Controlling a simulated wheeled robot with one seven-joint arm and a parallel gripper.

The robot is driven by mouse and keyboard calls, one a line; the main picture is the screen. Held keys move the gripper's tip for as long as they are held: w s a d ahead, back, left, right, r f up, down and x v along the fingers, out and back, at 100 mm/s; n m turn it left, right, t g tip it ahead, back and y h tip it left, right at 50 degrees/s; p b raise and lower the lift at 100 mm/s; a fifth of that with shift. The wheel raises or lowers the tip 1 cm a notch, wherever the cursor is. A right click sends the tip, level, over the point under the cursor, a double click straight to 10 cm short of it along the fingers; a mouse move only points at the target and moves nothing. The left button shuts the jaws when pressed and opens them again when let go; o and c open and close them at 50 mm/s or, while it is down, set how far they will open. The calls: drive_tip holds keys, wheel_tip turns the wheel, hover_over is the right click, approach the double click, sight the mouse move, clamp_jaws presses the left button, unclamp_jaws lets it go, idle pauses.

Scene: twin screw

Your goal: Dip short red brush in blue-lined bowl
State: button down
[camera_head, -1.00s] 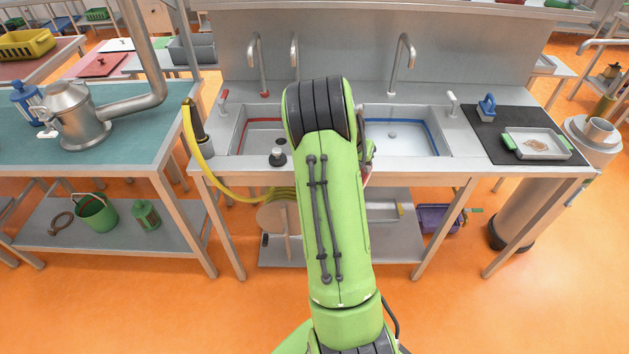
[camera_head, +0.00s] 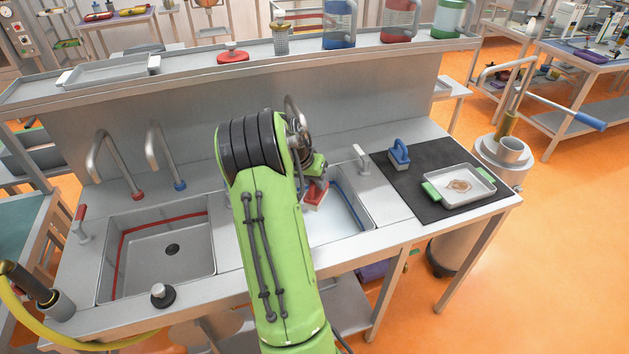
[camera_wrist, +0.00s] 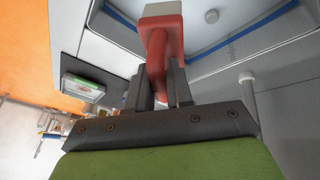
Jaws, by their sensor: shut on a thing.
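The short red brush (camera_head: 316,194) is in my gripper (camera_head: 312,170), over the left part of the blue-lined bowl (camera_head: 346,224). This bowl is the right-hand sink basin, with a blue line along its inner wall. In the wrist view my gripper (camera_wrist: 160,88) is shut on the red handle of the brush (camera_wrist: 160,30), whose pale end points to the top edge of the picture. The blue-lined bowl also shows in the wrist view (camera_wrist: 207,40) behind the brush. My arm hides the bowl's left side. I cannot tell how high the brush is above the bowl's floor.
A red-lined basin (camera_head: 190,262) lies left of my arm. Taps (camera_head: 106,165) stand behind it, and a lever (camera_head: 361,160) stands at the bowl's back right. A blue-handled brush (camera_head: 399,156) and a tray (camera_head: 462,184) sit on the black mat (camera_head: 408,203) at right.

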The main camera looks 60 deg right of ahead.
drive_tip(key=shift+s+a+f+b, duration=0.15)
drive_tip(key=shift+f+b, duration=0.15)
drive_tip(key=shift+f, duration=0.25)
wheel_tip(320, 180, down, 18)
drive_tip(key=b, duration=1.4)
drive_tip(key=shift+r, duration=0.15)
wheel_tip(320, 180, up, 15)
drive_tip(key=p, duration=1)
drive_tip(key=shift+r+p, duration=0.15)
drive_tip(key=shift+p, duration=0.15)
wheel_tip(320, 180, up, 4)
drive_tip(key=p, duration=0.3)
drive_tip(key=shift+r, duration=0.1)
